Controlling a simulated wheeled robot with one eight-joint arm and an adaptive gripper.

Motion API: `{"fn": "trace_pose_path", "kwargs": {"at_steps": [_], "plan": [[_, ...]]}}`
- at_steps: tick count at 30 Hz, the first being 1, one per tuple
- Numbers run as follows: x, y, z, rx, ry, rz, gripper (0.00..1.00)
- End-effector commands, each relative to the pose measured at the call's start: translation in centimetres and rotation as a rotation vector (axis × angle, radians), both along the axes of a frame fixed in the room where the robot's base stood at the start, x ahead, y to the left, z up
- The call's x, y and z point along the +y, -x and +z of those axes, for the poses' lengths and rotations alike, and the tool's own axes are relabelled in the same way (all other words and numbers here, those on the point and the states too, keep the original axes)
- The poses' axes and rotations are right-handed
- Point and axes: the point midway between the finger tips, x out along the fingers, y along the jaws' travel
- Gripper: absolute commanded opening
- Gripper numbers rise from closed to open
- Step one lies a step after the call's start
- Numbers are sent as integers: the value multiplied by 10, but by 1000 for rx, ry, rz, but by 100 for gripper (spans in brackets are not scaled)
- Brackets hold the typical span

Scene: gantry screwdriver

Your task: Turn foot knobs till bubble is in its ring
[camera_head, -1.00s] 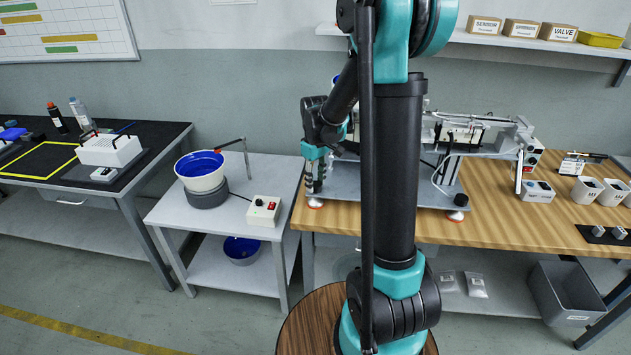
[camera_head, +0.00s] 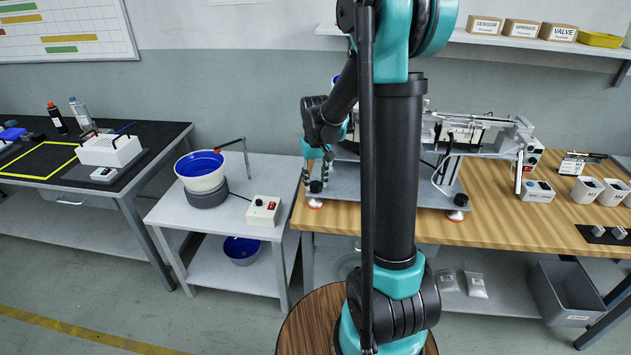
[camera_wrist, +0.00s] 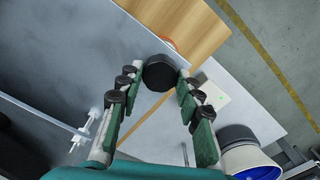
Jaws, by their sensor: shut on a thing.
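The grey gantry base plate (camera_head: 345,190) stands on feet on the wooden bench. A black foot knob (camera_head: 316,187) sits at its front left corner, and it also shows in the wrist view (camera_wrist: 159,73). My gripper (camera_head: 317,177) points down over this corner. In the wrist view my gripper (camera_wrist: 157,75) has its fingertips on either side of the knob, shut on it. Another black foot knob (camera_head: 461,199) is at the front right corner. My arm hides part of the plate. I cannot make out the bubble or its ring.
The gantry (camera_head: 480,130) rises behind the plate. A small grey box (camera_head: 537,191) and white cups (camera_head: 586,189) stand to the right on the bench. A feeder bowl (camera_head: 201,170) and control box (camera_head: 263,210) stand on the left table. Bare bench lies along the front edge.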

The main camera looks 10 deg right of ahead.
Motion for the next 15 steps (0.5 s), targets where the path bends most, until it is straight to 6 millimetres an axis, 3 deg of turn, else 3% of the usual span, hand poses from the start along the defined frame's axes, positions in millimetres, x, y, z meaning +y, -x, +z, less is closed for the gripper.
{"fn": "trace_pose_path", "kwargs": {"at_steps": [15], "plan": [[0, -1, 0, -1, 0, -79, 6]]}}
